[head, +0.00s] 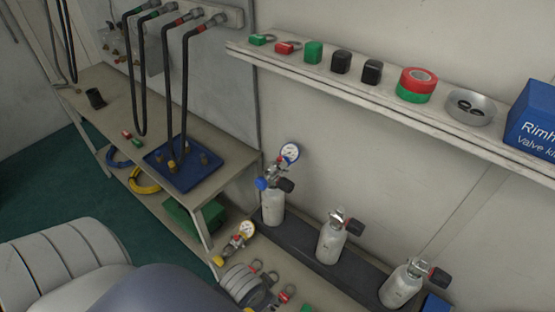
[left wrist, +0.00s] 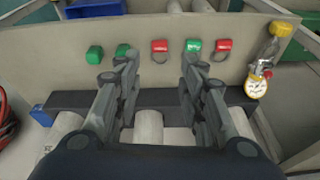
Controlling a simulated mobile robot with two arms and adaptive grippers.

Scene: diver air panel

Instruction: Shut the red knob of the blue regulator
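The blue regulator (head: 270,178) sits on top of the left white cylinder (head: 272,207) in the head view. It has a round white gauge (head: 290,152), a blue knob (head: 262,183) and a dark knob to the right. A small reddish part shows just below the gauge, too small to tell clearly as the red knob. My left gripper (head: 250,288) is at the bottom of the head view, below and apart from this regulator. In the left wrist view the left gripper (left wrist: 160,60) is open, its fingers apart with nothing held. My right gripper is in neither view.
Another regulator with gauge and yellow knob (head: 240,238) lies on the bench beside several padlocks. Two more cylinders (head: 331,242) (head: 402,284) stand in the dark rack. A shelf (head: 300,68) hangs above. A blue tray (head: 178,178) and black hoses are at left.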

